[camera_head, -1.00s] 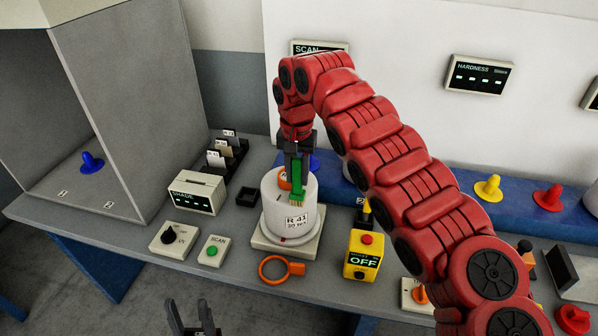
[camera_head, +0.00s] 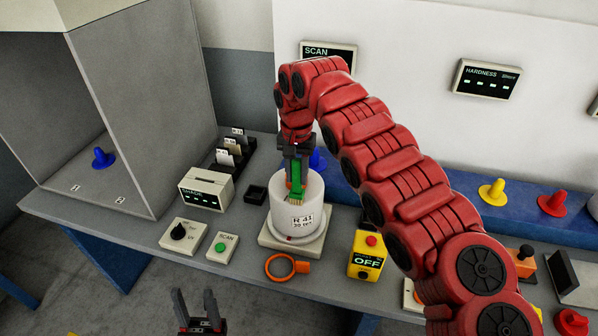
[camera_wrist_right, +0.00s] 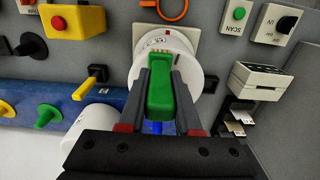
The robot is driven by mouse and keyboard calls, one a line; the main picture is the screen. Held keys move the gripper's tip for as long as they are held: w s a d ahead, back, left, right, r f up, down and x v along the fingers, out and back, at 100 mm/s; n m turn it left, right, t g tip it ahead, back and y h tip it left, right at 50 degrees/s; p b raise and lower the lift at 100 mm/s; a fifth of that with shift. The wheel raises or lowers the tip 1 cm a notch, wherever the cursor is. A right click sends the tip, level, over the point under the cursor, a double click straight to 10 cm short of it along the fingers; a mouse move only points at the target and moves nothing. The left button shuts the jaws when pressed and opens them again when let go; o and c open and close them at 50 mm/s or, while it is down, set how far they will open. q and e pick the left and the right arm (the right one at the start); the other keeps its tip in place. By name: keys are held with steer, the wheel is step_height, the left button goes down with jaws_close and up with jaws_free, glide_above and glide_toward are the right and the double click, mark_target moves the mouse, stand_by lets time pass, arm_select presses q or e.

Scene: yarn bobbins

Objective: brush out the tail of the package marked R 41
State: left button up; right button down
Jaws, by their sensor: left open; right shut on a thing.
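The package marked R 41 (camera_head: 297,217) is a white bobbin standing upright on a pale square base plate (camera_head: 268,239); it also shows in the right wrist view (camera_wrist_right: 180,43). My right gripper (camera_head: 296,158) is shut on a green brush (camera_head: 296,180), which also shows in the right wrist view (camera_wrist_right: 160,88). The brush points down, its pale bristles at the upper part of the package; I cannot tell whether they touch it. No loose tail can be made out. My left gripper (camera_head: 196,302) is open and empty, low in front of the table edge.
An orange ring (camera_head: 281,266) lies in front of the base plate. A yellow box marked OFF (camera_head: 365,262) stands to the right. A SCAN button box (camera_head: 222,247) and a dial box (camera_head: 181,236) are to the left. Coloured cones line the blue ledge (camera_head: 465,199).

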steer(key=shift+w+a+p, duration=0.25)
steer(key=shift+a+p, duration=0.25)
steer(key=shift+p, duration=0.45)
steer(key=shift+f, duration=0.1)
steer(key=shift+d+f+b, duration=0.1)
steer(key=shift+d+b, duration=0.05)
steer(key=shift+b, duration=0.4)
steer(key=shift+s+d+b, duration=0.65)
steer(key=shift+d+b, duration=0.35)
steer(key=shift+b, duration=1)
steer(key=shift+d+b, duration=0.2)
steer(key=shift+b, duration=0.15)
steer(key=shift+s+d+b, duration=0.2)
steer(key=shift+b, duration=0.3)
